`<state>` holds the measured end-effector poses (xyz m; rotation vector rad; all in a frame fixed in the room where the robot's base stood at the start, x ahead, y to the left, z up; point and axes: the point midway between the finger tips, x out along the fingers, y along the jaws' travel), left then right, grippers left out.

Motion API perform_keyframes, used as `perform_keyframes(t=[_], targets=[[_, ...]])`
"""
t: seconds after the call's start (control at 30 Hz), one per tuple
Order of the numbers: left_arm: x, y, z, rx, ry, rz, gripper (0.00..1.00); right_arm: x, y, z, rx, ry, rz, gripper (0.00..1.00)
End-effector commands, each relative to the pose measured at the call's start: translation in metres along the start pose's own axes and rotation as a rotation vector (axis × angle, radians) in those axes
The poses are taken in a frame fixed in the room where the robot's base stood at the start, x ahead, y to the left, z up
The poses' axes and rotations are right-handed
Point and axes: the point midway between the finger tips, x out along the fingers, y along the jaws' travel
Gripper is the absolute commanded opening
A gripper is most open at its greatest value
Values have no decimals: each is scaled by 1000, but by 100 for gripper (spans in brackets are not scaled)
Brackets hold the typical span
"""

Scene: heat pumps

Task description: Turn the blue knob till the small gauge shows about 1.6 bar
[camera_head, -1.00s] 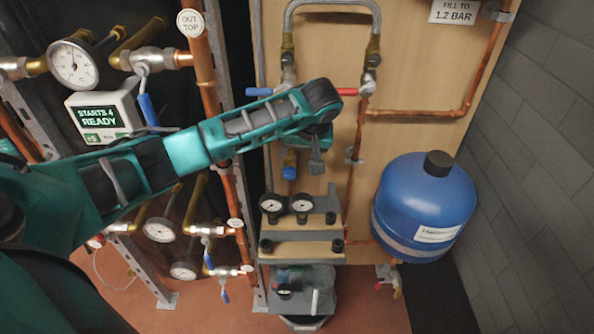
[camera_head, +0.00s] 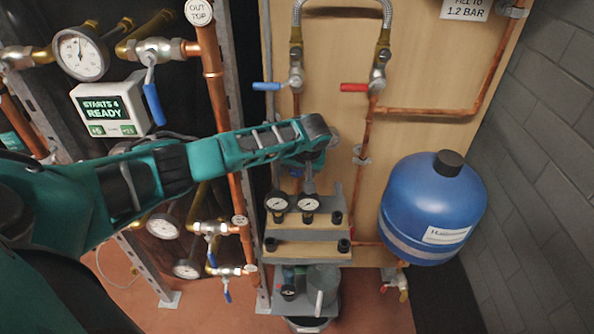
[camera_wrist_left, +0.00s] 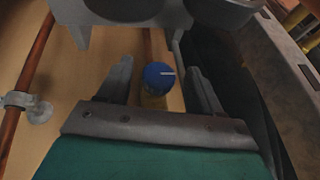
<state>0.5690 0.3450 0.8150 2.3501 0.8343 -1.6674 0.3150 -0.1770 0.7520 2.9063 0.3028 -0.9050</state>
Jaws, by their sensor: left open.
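The blue knob (camera_wrist_left: 158,75) has a white pointer line and sits on a brass stem in the left wrist view. My left gripper (camera_wrist_left: 159,68) is open, with one finger on each side of the knob and a gap on both sides; whether the tips reach past it I cannot tell. In the head view my left gripper (camera_head: 308,178) points down in front of the wooden board, and my wrist hides most of the knob. I cannot make out the small gauge by the knob or its reading. My right gripper is not in view.
A shelf (camera_head: 322,222) with two loose dial gauges (camera_head: 277,204) stands just below the gripper. Blue (camera_head: 267,86) and red (camera_head: 354,87) valve levers sit above. A blue tank (camera_head: 425,210) is at right. A sign (camera_head: 467,9) reading 1.2 BAR hangs at top right.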

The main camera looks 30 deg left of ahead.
Motion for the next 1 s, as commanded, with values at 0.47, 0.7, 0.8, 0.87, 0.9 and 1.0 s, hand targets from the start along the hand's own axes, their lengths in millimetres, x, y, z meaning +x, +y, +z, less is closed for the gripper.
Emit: perform_keyframes(t=[0.47, 0.7, 0.8, 0.87, 0.9, 1.0], targets=[[0, 0, 0, 0, 0, 1, 25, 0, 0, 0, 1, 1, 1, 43], [0, 0, 0, 0, 0, 0, 9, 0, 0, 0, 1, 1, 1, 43], [-1, 1, 0, 3, -1, -7, 9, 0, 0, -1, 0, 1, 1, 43], [-1, 1, 0, 7, -1, -16, 9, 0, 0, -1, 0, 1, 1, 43], [-1, 2, 0, 11, -1, -25, 9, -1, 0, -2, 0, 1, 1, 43], [-1, 3, 0, 25, -2, -61, 9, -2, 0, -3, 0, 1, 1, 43]])
